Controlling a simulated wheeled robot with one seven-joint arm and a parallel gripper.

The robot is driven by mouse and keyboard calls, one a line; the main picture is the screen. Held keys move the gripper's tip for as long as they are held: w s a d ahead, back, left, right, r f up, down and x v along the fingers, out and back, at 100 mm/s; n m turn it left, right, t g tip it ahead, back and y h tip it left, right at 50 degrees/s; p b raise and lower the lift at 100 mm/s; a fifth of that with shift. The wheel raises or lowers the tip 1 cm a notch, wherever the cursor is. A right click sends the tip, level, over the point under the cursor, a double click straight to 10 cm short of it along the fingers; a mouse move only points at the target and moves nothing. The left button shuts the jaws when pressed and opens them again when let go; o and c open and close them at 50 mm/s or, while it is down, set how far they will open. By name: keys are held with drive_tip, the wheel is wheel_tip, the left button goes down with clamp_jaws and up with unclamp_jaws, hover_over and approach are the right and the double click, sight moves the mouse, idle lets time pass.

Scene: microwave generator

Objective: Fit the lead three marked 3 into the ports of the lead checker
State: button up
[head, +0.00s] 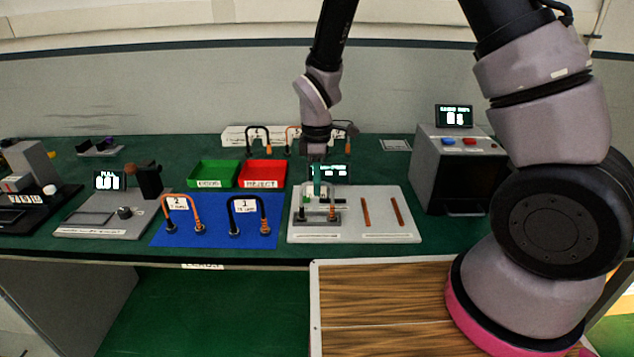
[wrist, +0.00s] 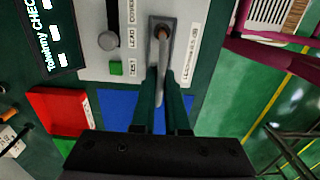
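The lead checker (head: 390,232) is a pale panel on the bench with a small lit display behind it. A grey arched lead (head: 333,194) stands over its dark port block (head: 312,222), with an orange-brown end on the right. I cannot read a 3 on it. My gripper (head: 318,192) points down over the checker, its teal fingers on the lead's top. In the wrist view the fingers (wrist: 162,105) close on both sides of the grey lead (wrist: 163,75). Its brown end is at the port block (wrist: 173,22). How deep the ends sit, I cannot tell.
Leads marked 2 (head: 183,215) and 1 (head: 248,216) stand on a blue mat (head: 215,240). Green (head: 205,174) and red REJECT (head: 263,174) trays lie behind. A rack (head: 233,136) with more leads is at the back. A grey microwave-like box (head: 432,165) stands right.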

drive_tip(key=o, duration=0.4)
wheel_tip(320, 180, up, 12)
drive_tip(key=d+r+m+t+y, duration=0.1)
drive_tip(key=d+r+m, duration=0.5)
drive_tip(key=d+r, duration=0.3)
drive_tip(key=s+d+r+m+t, duration=0.2)
drive_tip(key=s+d+r+m, duration=0.2)
drive_tip(key=m, duration=0.1)
drive_tip(key=s+d+r+m+t, duration=0.2)
drive_tip(key=s+d+r+m, duration=0.2)
drive_tip(key=d+r+m, duration=0.1)
drive_tip(key=s+d+r+m+t+y, duration=0.1)
drive_tip(key=s+d+r+m+t, duration=0.1)
drive_tip(key=s+d+r+m, duration=0.2)
drive_tip(key=shift+s+d+r+m, duration=0.15)
drive_tip(key=shift+d+m, duration=0.25)
drive_tip(key=shift+m, duration=0.5)
